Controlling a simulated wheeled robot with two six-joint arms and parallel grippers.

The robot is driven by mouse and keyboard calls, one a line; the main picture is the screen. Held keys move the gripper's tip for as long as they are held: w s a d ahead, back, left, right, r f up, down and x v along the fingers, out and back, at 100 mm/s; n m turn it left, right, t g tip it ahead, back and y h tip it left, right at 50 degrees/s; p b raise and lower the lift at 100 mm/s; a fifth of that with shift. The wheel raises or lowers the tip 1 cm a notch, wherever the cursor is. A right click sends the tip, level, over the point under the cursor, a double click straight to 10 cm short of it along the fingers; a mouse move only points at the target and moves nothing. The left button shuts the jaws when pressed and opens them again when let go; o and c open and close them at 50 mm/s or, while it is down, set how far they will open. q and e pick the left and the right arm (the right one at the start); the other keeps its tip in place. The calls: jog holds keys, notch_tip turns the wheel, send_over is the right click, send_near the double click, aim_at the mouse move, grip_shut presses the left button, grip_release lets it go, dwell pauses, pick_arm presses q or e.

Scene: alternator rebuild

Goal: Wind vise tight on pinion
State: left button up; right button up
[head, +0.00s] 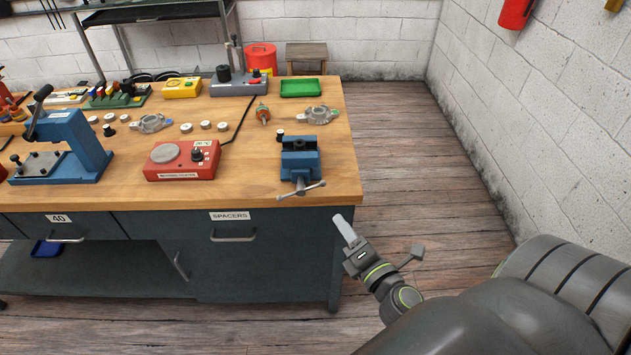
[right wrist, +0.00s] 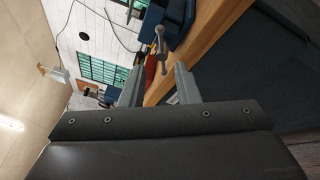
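The blue vise (head: 300,160) stands at the right front of the wooden bench. Its grey bar handle (head: 302,189) sticks out over the bench's front edge. My right gripper (head: 342,224) is in front of the bench, below and right of the handle and apart from it. In the right wrist view its two fingers (right wrist: 158,84) are spread with a gap. The vise (right wrist: 178,20) and its handle (right wrist: 160,42) show beyond the fingertips there. I cannot make out a pinion in the vise jaws. My left gripper is not in view.
A red heater box (head: 182,160) and a blue press (head: 65,145) stand left of the vise. Behind it lie an orange-and-green rotor (head: 263,114), a grey housing (head: 318,115) and a green tray (head: 300,87). The floor (head: 400,150) right of the bench is clear.

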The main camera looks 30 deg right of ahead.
aim_at(316, 186)
jog(key=w, duration=0.4)
jog(key=w+d+p, duration=0.1)
jog(key=w, duration=0.4)
jog(key=w+p, duration=0.1)
jog(key=w, duration=0.4)
jog(key=shift+d, duration=0.35)
grip_shut()
